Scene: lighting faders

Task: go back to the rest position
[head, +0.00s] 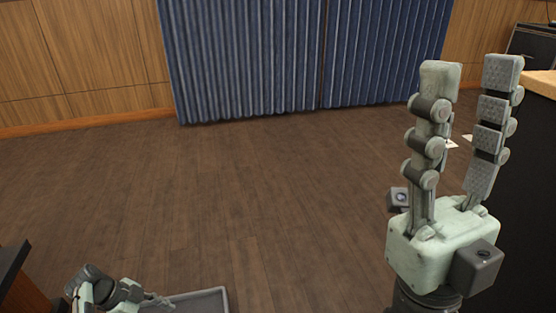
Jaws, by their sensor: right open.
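My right gripper (471,70) stands upright at the right of the head view, fingers pointing up. Its two fingers are spread well apart with nothing between them. My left gripper (135,294) shows low at the bottom left edge, small and partly cut off by the frame. I cannot tell whether its fingers are open or shut. No lighting faders show in this view.
A dark cabinet with a wooden top (541,84) stands at the right edge, close beside my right gripper. A black case (531,44) is behind it. A dark furniture edge (12,264) shows bottom left. Open wooden floor (250,180) runs back to blue curtains (240,55).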

